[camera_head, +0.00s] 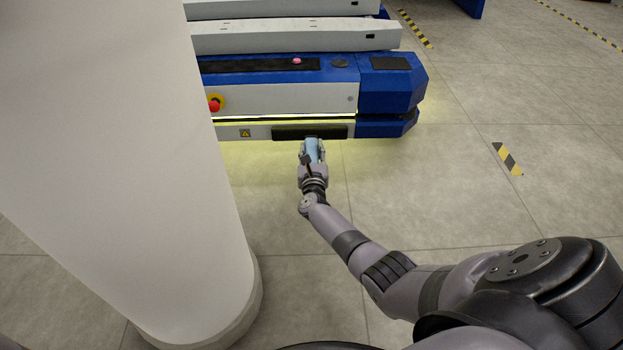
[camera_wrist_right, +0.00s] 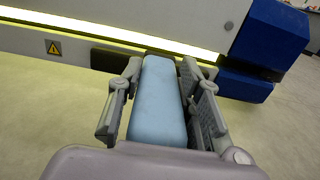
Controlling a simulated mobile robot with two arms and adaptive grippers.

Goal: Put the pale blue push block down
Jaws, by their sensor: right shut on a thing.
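The pale blue push block (camera_head: 311,149) is in my right gripper (camera_head: 312,156), in front of the lower side of the blue and white lift cart (camera_head: 285,98). In the right wrist view the block (camera_wrist_right: 157,100) lies lengthwise between the two fingers of the right gripper (camera_wrist_right: 160,95), which is shut on it. The block's far end points at the black pad (camera_head: 290,132) low on the cart's side. I cannot tell whether it touches the pad. My left gripper is not in view.
A large pale column-like body (camera_head: 120,150) fills the left of the head view. A red button (camera_head: 214,105) and a yellow warning label (camera_head: 245,133) are on the cart's side. The grey tiled floor (camera_head: 440,190) is clear to the right, with a black and yellow floor mark (camera_head: 507,159).

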